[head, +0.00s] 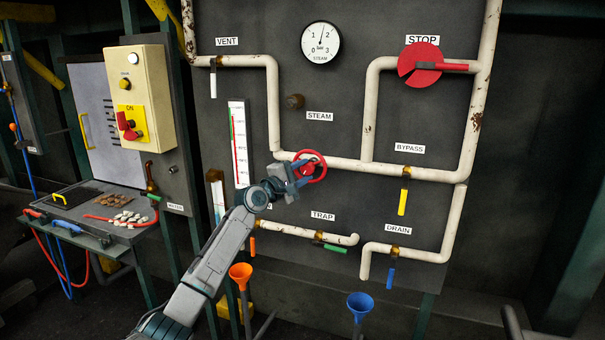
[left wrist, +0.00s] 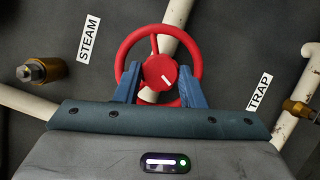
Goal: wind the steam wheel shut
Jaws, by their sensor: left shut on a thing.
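The red steam wheel (head: 323,168) is on the white pipe run at the middle of the grey panel, below the STEAM label. In the left wrist view the gripper's blue fingers (left wrist: 160,73) sit on either side of the hub, inside the rim, shut on the wheel. The fingers hide part of the lower rim. My right gripper is not in view.
A steam gauge (head: 321,43) is above. A red STOP disc (head: 420,62) is at upper right. The yellow bypass handle (head: 403,201), green trap handle (head: 335,248) and blue drain handle (head: 390,278) are around the wheel. A brass fitting (left wrist: 42,71) sticks out beside STEAM.

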